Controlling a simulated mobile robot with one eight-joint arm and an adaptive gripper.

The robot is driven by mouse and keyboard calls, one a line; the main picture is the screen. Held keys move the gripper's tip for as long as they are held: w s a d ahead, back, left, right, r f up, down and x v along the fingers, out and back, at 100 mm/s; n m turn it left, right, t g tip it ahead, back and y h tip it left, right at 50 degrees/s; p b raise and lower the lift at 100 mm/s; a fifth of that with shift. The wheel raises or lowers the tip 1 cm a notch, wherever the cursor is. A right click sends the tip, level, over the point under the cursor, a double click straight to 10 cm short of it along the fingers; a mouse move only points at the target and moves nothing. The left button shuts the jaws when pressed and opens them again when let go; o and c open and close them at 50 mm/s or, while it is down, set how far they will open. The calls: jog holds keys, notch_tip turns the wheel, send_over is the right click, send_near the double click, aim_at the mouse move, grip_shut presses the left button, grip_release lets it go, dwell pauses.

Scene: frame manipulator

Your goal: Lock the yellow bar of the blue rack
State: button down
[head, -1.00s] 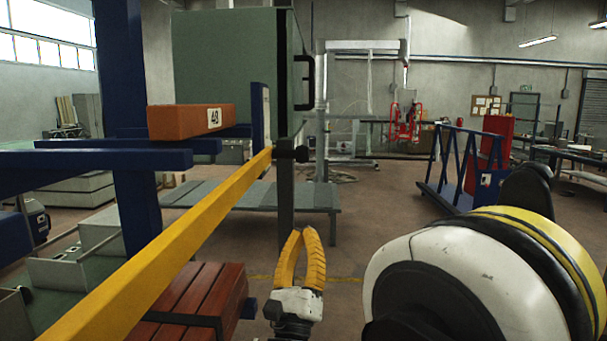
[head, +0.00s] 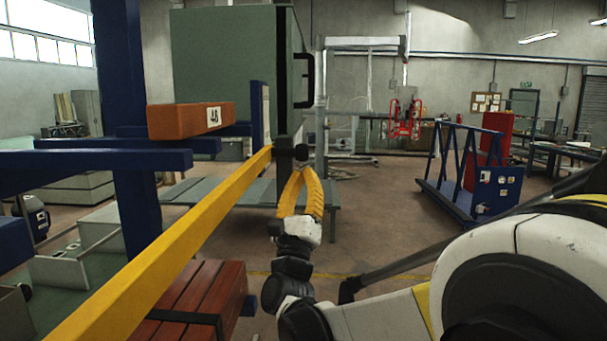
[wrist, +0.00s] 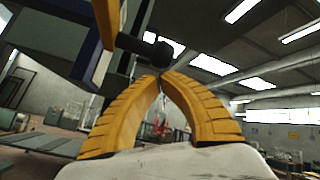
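The yellow bar (head: 165,252) runs from the lower left of the head view up to a dark grey post (head: 285,158). A black knob (head: 302,152) sticks out to the right of this post. The knob also shows in the wrist view (wrist: 150,47), just above my fingertips. The blue rack (head: 130,130) stands at the left with its post and arms. My gripper (head: 303,170) has yellow fingers pointing up, just below the knob in the head view. Its tips meet in the wrist view and nothing is between them. Whether they touch the knob I cannot tell.
An orange-brown block marked 48 (head: 190,120) lies on the rack's arms. Reddish-brown planks (head: 205,295) are stacked below the bar. A green cabinet (head: 230,70) stands behind, above a low grey table (head: 240,198). Floor to the right is open up to a blue cart (head: 465,180).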

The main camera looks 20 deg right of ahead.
aim_at(308, 150)
jog(key=shift+w+r, duration=0.15)
jog(key=shift+r, duration=0.15)
notch_tip(308, 150, up, 10)
jog(key=p, duration=0.6)
jog(key=shift+f, duration=0.35)
jog(key=f+b, duration=0.3)
jog(key=f, duration=0.1)
jog(key=shift+s+d, duration=0.3)
jog(key=shift+s, duration=0.1)
jog(key=v, duration=0.9)
jog(key=shift+s, duration=0.5)
